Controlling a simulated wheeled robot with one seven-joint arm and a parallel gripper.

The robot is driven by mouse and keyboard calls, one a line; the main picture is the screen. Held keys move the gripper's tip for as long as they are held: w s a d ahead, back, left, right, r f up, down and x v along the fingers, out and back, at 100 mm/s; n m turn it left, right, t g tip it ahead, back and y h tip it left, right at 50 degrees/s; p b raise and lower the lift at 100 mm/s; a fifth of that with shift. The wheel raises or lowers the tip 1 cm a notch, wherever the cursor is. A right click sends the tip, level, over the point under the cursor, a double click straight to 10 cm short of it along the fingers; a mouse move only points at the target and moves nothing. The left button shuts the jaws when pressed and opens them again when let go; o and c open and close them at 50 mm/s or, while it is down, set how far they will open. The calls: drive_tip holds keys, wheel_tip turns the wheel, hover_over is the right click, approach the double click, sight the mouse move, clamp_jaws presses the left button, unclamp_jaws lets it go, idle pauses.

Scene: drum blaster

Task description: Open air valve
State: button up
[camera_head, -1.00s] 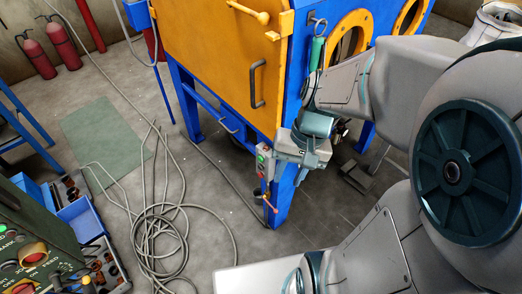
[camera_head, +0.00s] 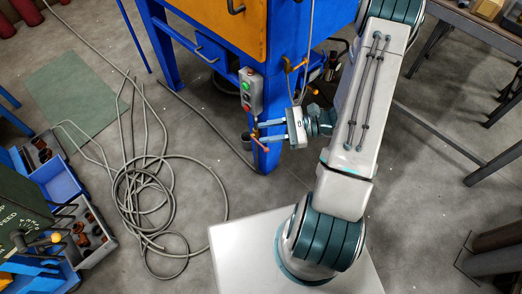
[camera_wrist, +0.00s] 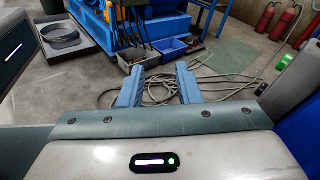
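A small valve lever with a red tip (camera_head: 263,147) sits low on the front blue leg of the blaster cabinet, below a grey button box (camera_head: 250,91) with a green and a red button. My gripper (camera_head: 254,133) is at the valve in the head view, its blue fingers pointing left and overlapping part of it. I cannot tell whether they touch it. In the wrist view my gripper (camera_wrist: 159,86) is open, with a wide gap between the fingers. Only floor and hoses show in that gap; I cannot make out the valve there.
The blaster cabinet (camera_head: 205,25) stands just behind the leg. A loose grey hose (camera_head: 165,190) lies coiled on the floor at left. Blue and grey bins (camera_head: 55,180) are at far left. A metal table (camera_head: 470,35) stands at right.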

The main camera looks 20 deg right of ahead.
drive_tip(key=w+d+f+m+t+h+b, duration=0.1)
drive_tip(key=d+f+m+t+b, duration=0.2)
drive_tip(key=f, duration=0.5)
drive_tip(key=w+d+f+m+t+b, duration=0.1)
drive_tip(key=d+f+m+t+b, duration=0.1)
drive_tip(key=f+m+t, duration=0.4)
drive_tip(key=m+t+h+b, duration=0.3)
drive_tip(key=m+h, duration=0.2)
drive_tip(key=h, duration=0.1)
approach(264, 148)
drive_tip(key=b+x, duration=0.3)
drive_tip(key=x, duration=0.9)
drive_tip(key=shift+w+d+f, duration=0.1)
drive_tip(key=shift+f, duration=0.05)
